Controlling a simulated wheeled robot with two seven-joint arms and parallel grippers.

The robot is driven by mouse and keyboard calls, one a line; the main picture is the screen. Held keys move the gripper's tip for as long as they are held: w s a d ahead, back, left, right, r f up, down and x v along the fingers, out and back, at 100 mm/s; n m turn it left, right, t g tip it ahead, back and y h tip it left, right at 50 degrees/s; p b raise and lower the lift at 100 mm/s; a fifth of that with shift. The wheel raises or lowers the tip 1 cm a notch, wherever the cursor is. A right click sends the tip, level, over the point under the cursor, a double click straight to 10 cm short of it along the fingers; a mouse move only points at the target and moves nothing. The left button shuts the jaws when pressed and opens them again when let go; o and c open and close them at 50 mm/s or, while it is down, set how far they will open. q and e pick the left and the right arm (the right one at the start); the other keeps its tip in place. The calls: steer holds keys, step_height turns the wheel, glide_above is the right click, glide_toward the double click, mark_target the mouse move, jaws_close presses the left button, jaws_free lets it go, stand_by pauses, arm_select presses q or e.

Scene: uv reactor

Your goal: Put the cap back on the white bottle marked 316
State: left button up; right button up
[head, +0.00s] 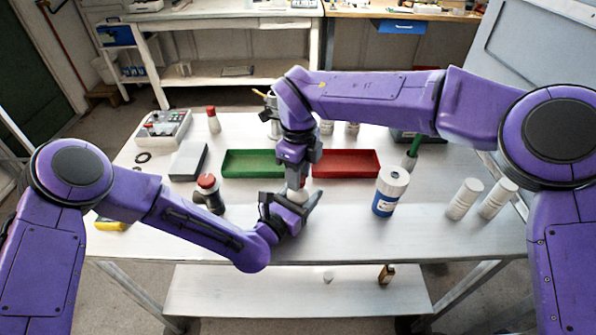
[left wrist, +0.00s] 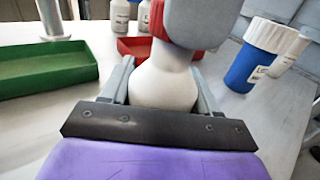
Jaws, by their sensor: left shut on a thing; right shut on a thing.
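A white bottle (left wrist: 164,84) with a rounded shoulder stands between the fingers of my left gripper (left wrist: 160,92), which is shut on it. In the head view the bottle (head: 297,196) is near the front middle of the table, with my left gripper (head: 290,210) around it. My right gripper (head: 297,182) points down directly over the bottle's neck and is shut on the cap, which is mostly hidden by its fingers. Some red shows at those fingers in the left wrist view. I cannot tell whether the cap touches the neck. No 316 marking is readable.
A green tray (head: 253,174) and a red tray (head: 376,174) lie behind. A blue-and-white jar (head: 391,191) and two white bottles (head: 479,199) stand right. The front table strip right of the grippers is clear.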

steer(key=shift+f, duration=0.35)
